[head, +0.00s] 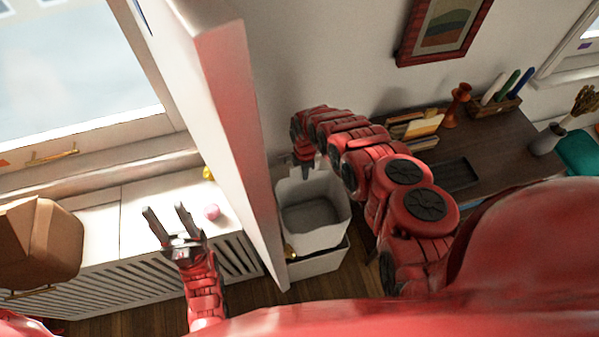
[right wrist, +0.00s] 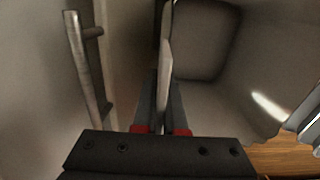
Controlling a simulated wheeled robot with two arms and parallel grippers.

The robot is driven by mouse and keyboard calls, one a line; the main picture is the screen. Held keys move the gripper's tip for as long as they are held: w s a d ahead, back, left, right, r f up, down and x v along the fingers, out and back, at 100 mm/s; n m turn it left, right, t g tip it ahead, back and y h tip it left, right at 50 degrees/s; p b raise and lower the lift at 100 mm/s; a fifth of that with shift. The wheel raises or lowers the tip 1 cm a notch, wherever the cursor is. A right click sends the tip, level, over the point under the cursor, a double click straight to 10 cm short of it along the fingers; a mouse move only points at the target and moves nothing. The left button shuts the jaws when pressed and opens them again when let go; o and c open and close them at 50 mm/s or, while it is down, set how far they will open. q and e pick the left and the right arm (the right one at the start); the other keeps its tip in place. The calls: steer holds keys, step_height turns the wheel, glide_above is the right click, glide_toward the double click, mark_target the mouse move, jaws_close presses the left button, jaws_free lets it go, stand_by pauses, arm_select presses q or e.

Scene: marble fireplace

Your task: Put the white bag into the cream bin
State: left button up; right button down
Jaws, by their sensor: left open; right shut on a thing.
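The white bag (head: 338,200) is open at the top, and I look down into its grey inside. It sits at or over the mouth of the cream bin (head: 318,263); I cannot tell how deep it is inside. My right gripper (head: 304,172) is shut on the bag's far rim in the head view. In the right wrist view, the fingers (right wrist: 161,115) pinch a thin upright edge of the bag (right wrist: 205,95), whose inside opens to the right. My left gripper (head: 167,210) is open and empty above the white slatted cabinet.
A tall white panel (head: 235,130) stands between my left gripper and the bin. A pink ball (head: 212,212) lies on the cabinet top (head: 150,195); a brown box (head: 38,240) is at far left. A dark desk (head: 485,140) stands right of the bin. A metal handle (right wrist: 88,75) shows beside my right gripper.

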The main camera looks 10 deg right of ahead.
mark_target(304, 182)
step_height(304, 182, down, 23)
steer(key=b, duration=2.1)
steer(key=shift+w+f, duration=0.15)
steer(key=shift+f, duration=0.05)
steer(key=shift+r, duration=0.1)
steer(key=c, duration=0.9)
jaws_free()
steer(key=shift+r, duration=0.1)
steer(key=shift+r, duration=0.3)
step_height(304, 182, up, 15)
steer(key=p, duration=0.3)
steer(key=shift+r, duration=0.75)
